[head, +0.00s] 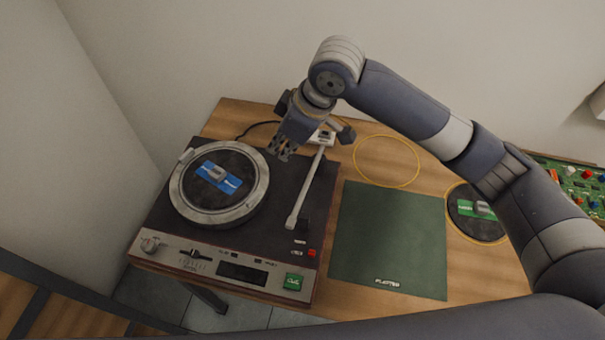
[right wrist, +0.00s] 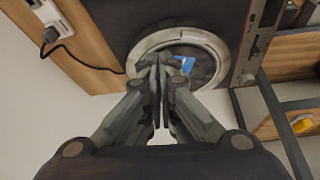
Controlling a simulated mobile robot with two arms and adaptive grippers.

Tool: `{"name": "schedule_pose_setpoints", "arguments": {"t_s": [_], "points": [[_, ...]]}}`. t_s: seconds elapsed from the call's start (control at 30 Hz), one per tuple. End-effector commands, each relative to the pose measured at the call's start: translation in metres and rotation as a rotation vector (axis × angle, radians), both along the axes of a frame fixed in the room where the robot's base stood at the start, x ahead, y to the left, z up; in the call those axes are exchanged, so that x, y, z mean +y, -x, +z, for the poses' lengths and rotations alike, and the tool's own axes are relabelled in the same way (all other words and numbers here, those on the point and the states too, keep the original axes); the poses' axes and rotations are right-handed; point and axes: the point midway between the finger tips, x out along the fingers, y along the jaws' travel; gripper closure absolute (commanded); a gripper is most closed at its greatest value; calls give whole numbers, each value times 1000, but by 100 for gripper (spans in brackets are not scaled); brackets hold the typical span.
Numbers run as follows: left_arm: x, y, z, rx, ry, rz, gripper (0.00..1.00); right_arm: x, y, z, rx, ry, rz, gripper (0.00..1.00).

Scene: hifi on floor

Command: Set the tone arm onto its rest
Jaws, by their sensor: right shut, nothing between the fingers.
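The turntable (head: 180,234) stands on the wooden table, with a dark record with a blue label (head: 218,178) on its round platter (head: 180,207). The pale tone arm (head: 307,188) runs along the right side of the deck, its front end near a small dark block (head: 304,224); I cannot tell whether it touches it. My right gripper (head: 281,154) is shut and empty above the deck, between platter and tone arm pivot. In the right wrist view my shut fingers (right wrist: 158,68) point toward the platter (right wrist: 213,40). My left gripper is not in view.
A green mat (head: 388,240) lies right of the turntable. A yellow ring outline (head: 387,137) behind it is empty. A green-labelled record (head: 470,222) lies at the right, near a green board (head: 575,185). A wall rises behind the table.

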Motion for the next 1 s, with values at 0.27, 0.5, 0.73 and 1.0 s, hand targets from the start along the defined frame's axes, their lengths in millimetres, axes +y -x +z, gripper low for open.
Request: {"name": "schedule_pose_setpoints", "arguments": {"t_s": [0.27, 0.5, 0.73, 1.0], "points": [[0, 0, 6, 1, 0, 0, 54, -2, 22, -6, 59, 71, 42, 100], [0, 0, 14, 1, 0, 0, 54, 11, 17, -47, 61, 71, 40, 100], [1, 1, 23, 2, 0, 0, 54, 26, 9, -93, 59, 70, 40, 100], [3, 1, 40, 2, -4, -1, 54, -7, 23, -91, 54, 71, 41, 100]]}}
